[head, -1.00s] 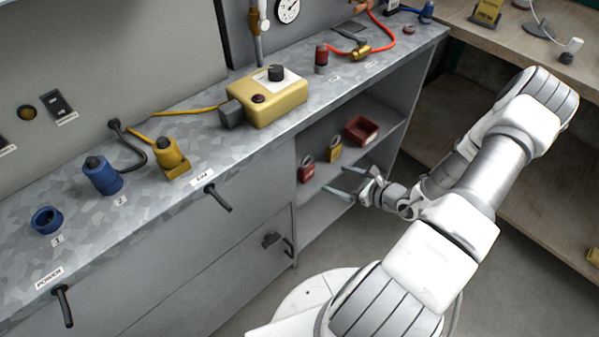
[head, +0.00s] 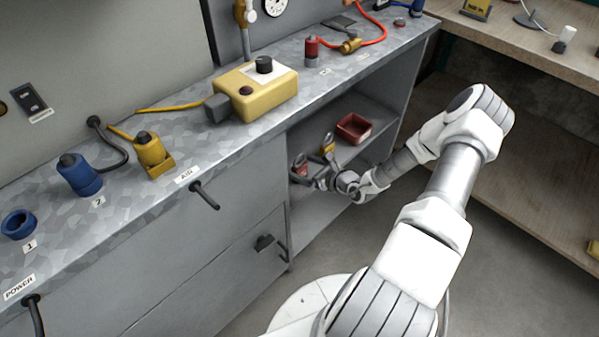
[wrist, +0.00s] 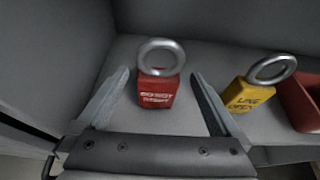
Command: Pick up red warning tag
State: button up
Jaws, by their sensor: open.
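The red warning tag (wrist: 157,93) has white lettering and a grey metal ring on top. It stands on the cabinet shelf. In the wrist view it sits between the two fingers of my open gripper (wrist: 157,92), with a gap on each side. In the head view the red tag (head: 299,165) is at the left of the open shelf, partly hidden by my gripper (head: 312,176). The fingers there reach into the shelf opening.
A yellow tag (wrist: 246,97) with a metal ring stands right of the red tag. A red bin (wrist: 300,101) is farther right, also on the shelf (head: 367,108). The cabinet's side wall (wrist: 60,45) is close on the left.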

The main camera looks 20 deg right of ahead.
jog(key=b+x, duration=0.2)
jog(key=x, duration=0.2)
jog(key=shift+a+f, duration=0.15)
jog(key=shift+f, duration=0.15)
jog(key=shift+w+a, duration=0.1)
jog(key=shift+w, duration=0.3)
jog(key=c, duration=1.5)
jog(key=shift+r, duration=0.1)
